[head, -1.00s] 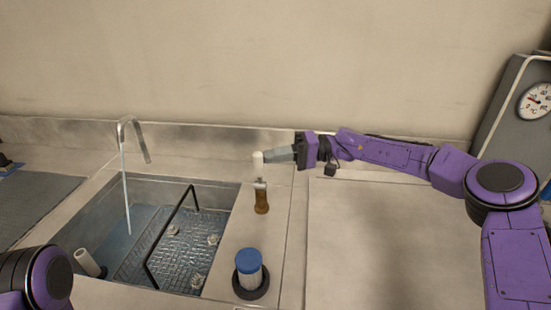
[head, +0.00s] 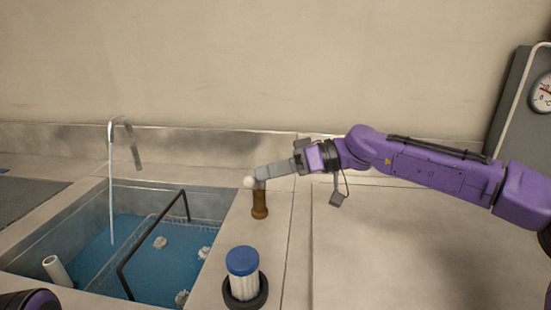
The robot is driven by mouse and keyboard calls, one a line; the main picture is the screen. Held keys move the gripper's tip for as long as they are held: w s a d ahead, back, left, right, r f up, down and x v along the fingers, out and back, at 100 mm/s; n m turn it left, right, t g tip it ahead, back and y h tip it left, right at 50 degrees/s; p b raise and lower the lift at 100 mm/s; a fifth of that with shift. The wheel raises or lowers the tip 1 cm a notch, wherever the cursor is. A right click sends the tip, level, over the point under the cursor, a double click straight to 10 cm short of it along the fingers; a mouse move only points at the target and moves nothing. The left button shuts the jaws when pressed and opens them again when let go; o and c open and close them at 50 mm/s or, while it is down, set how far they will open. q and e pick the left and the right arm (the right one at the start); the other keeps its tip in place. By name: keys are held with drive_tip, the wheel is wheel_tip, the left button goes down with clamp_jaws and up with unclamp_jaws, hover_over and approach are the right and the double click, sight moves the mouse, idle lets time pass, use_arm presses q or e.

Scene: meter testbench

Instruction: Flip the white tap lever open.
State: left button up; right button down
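The white tap lever (head: 249,182) shows as a small round white end beside the top of a brown tap body (head: 260,205), on the counter right of the sink. It now points toward the left front rather than standing upright. My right gripper (head: 266,172) reaches in from the right. Its grey fingers look closed together, and their tips are at the lever, touching or nearly so. The fingers hide part of the lever and the tap top. My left gripper is not in view; only a bit of my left arm shows at lower left.
A curved spout (head: 125,130) pours a thin stream into the sink (head: 30,245), which holds blue water, a black bar (head: 150,240) and small pale lumps. A blue-capped white cylinder (head: 243,275) stands on the counter in front of the tap. The right counter is clear.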

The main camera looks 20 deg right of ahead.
drive_tip(key=shift+s+a+f+n+b, duration=0.1)
drive_tip(key=shift+s+f+n+b, duration=0.15)
drive_tip(key=shift+n+b, duration=0.1)
idle(0.4)
drive_tip(key=w+r+p+v, duration=0.1)
drive_tip(key=r+p+v, duration=0.1)
drive_tip(key=v, duration=1.1)
drive_tip(key=shift+w+a+r+p, duration=0.2)
drive_tip(key=shift+w+p, duration=0.05)
drive_tip(key=shift+p, duration=0.5)
